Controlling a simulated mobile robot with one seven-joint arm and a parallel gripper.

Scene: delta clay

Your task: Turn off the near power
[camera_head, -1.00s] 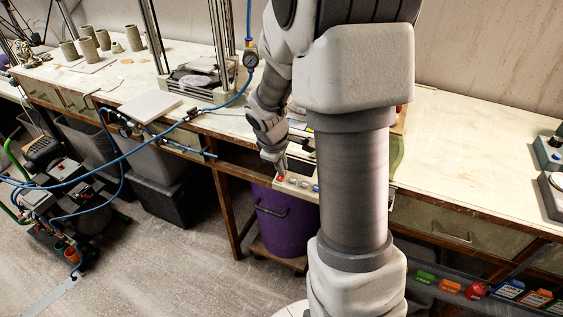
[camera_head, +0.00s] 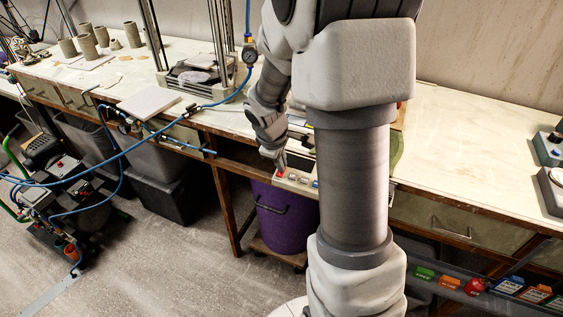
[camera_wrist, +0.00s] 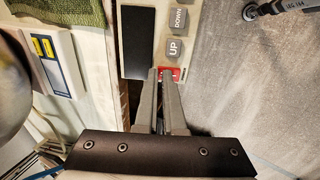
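A light control strip (camera_head: 303,181) is fixed to the front edge of the workbench. It carries a red button (camera_head: 280,174) at its left end and several grey and blue buttons. In the wrist view the red button (camera_wrist: 171,74) sits beside grey keys marked UP (camera_wrist: 175,49) and DOWN (camera_wrist: 179,18) and a dark display (camera_wrist: 138,42). My gripper (camera_wrist: 161,72) has its fingers together and empty, with the tips at the red button, partly covering it. I cannot tell whether they touch it. In the head view my gripper (camera_head: 280,166) points down at the strip.
A purple bin (camera_head: 285,225) stands under the bench below the strip. Blue hoses (camera_head: 140,150) run at the left near a compressor (camera_head: 60,185). Clay cylinders (camera_head: 87,46) stand at the bench's far left. Coloured buttons (camera_head: 450,283) line a rail at lower right.

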